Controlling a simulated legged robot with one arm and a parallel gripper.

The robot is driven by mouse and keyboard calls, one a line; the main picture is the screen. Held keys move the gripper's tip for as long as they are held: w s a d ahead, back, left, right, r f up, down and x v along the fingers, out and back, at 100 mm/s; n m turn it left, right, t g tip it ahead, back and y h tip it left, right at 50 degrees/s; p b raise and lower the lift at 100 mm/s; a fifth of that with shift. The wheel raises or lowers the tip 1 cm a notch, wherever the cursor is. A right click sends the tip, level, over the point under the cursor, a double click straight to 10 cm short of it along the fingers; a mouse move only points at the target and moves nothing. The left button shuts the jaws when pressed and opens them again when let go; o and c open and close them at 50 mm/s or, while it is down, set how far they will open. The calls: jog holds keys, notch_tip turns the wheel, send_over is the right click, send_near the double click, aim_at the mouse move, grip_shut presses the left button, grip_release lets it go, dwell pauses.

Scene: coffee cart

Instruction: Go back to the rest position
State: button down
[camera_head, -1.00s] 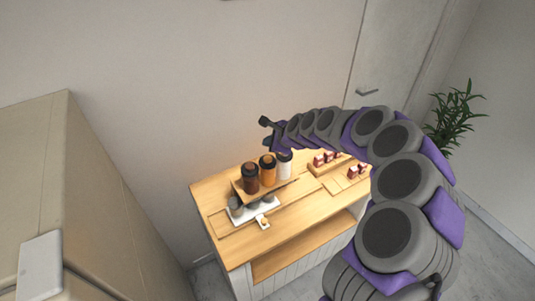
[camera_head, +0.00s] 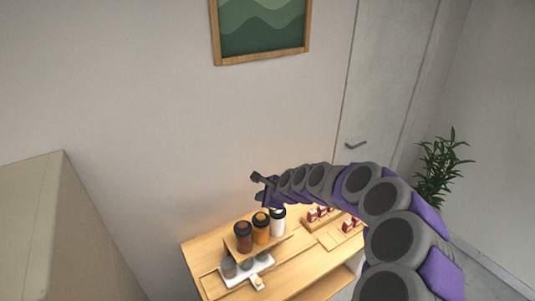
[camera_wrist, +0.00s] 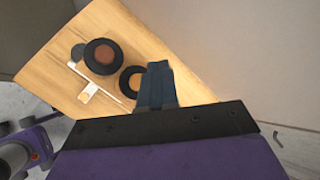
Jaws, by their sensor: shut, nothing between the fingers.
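My gripper (camera_head: 258,185) is at the end of my purple and grey arm, which arches in from the lower right in the head view. It is shut and empty. It hangs in the air above the back of the wooden coffee cart (camera_head: 205,258), over the dark-lidded cups.
A brown cup (camera_head: 243,238), an orange cup (camera_head: 261,230) and a white cup (camera_head: 278,222) stand on a raised wooden stand. Small red items (camera_head: 313,214) sit at right. A tan box-like block (camera_head: 45,225) fills the lower left. A door (camera_head: 385,90) and plant (camera_head: 437,170) are behind.

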jog(key=s+d+r+n+g+b, duration=0.1)
jog(key=s+r+n+g+b, duration=0.25)
jog(key=s+n+b, duration=0.95)
jog(key=s+d+f+n+g+h, duration=0.1)
jog(key=s+d, duration=0.5)
jog(key=s, duration=0.6)
jog(key=s+d+f+n+g+h, duration=0.2)
jog(key=s+d+f+h, duration=0.1)
jog(key=s, duration=0.9)
jog(key=s+d+f+n+g+h, duration=0.1)
jog(key=s+d+f, duration=0.3)
jog(key=s+d, duration=0.4)
jog(key=s+h, duration=0.1)
jog(key=s, duration=0.3)
jog(key=shift+d+f+n+g+h+b, duration=0.3)
jog(key=shift+f+n+g+b, duration=0.05)
jog(key=shift+n+b, duration=0.05)
